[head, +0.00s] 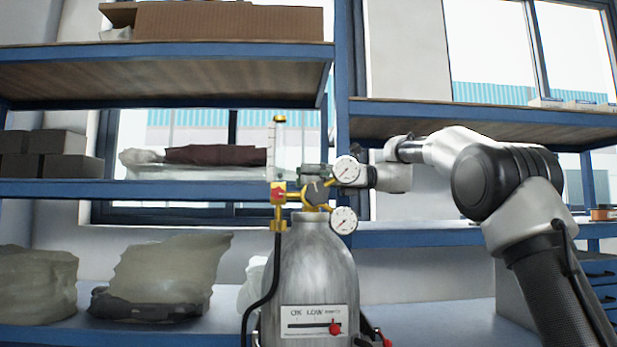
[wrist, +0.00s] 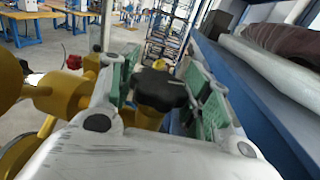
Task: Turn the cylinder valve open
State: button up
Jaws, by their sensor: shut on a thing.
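The grey gas cylinder (head: 308,265) stands upright in the middle of the head view, with a brass valve and regulator on top. The valve's black knob (wrist: 160,90) shows in the wrist view between the green pads of my gripper (wrist: 165,82). In the head view my gripper (head: 316,171) reaches in from the right at the height of the valve. It is shut on the black knob (head: 318,191). Two round gauges, the upper gauge (head: 346,169) and the lower gauge (head: 344,220), sit just right of the valve. The upper one partly hides my gripper.
Blue shelving stands behind the cylinder, with an upper shelf edge (head: 160,50) and a middle shelf edge (head: 150,189). A dark rolled bundle (head: 215,155) and grey boxes (head: 45,150) lie there. Wrapped bags (head: 165,270) sit below. A black hose (head: 267,290) hangs left of the cylinder.

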jog(key=shift+n+g+h, duration=0.9)
jog(key=shift+n+g, duration=0.9)
jog(key=shift+g, duration=1.2)
jog(key=o, duration=1)
jog(key=shift+o, duration=0.2)
jog(key=shift+s+t, duration=0.1)
jog(key=shift+t, duration=0.4)
